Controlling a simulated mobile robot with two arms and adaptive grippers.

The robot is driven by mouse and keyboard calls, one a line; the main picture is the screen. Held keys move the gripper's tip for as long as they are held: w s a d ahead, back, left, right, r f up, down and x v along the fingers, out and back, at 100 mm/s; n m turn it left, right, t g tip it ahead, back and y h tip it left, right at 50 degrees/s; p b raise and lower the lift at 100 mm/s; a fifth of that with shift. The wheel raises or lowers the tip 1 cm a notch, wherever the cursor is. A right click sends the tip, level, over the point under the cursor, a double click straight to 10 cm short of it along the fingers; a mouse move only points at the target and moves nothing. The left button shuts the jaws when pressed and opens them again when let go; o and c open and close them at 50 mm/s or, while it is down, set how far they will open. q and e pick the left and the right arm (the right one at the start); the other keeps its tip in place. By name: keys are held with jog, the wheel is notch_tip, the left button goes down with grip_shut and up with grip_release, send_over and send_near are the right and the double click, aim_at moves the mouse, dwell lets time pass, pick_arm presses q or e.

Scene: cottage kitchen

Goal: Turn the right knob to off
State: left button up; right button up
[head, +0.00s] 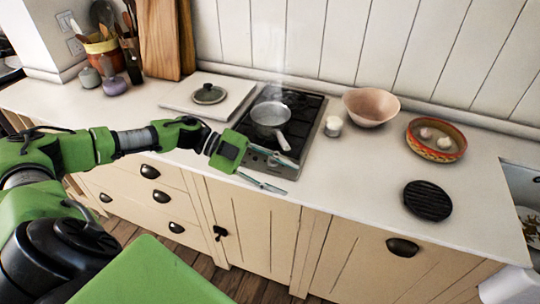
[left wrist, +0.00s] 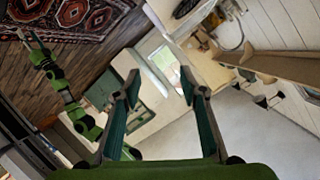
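The black hob (head: 313,108) is set in the counter, with a steaming metal pan (head: 270,114) on it. Its front strip (head: 287,170) lies behind my left gripper. I cannot make out the right knob or its setting, as the fingers and the pan handle cover much of this strip. My left gripper (head: 272,169) is at the hob's front edge, its two fingers spread with nothing between them. In the left wrist view its fingers (left wrist: 160,88) are also apart and empty. A green arm, apparently my right, shows at the left there; its small gripper (left wrist: 30,39) is unclear.
To the right are a small white-topped jar (head: 333,127), a pink bowl (head: 371,106), a patterned bowl (head: 436,154) and a black round trivet (head: 428,201). The counter front between hob and trivet is clear.

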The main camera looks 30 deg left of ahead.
pick_arm(q)
jog(key=s+d+m+g+y, duration=0.1)
jog(key=s+d+m+g, duration=0.15)
jog(key=m, duration=0.35)
jog(key=m+t+y+b, duration=0.25)
jog(key=m+y, duration=0.45)
jog(key=y, duration=0.6)
send_near(271, 158)
jog(key=p+x, duration=0.1)
jog(key=x, duration=0.1)
jog(key=p+x, duration=0.1)
jog(key=x, duration=0.1)
jog(key=p+x, duration=0.1)
jog(key=x, duration=0.2)
jog(key=shift+w+d+p, duration=0.1)
jog(key=shift+w+p, duration=0.25)
jog(key=shift+p, duration=0.05)
jog(key=shift+w+f, duration=0.25)
jog(key=shift+f, duration=0.4)
grip_shut()
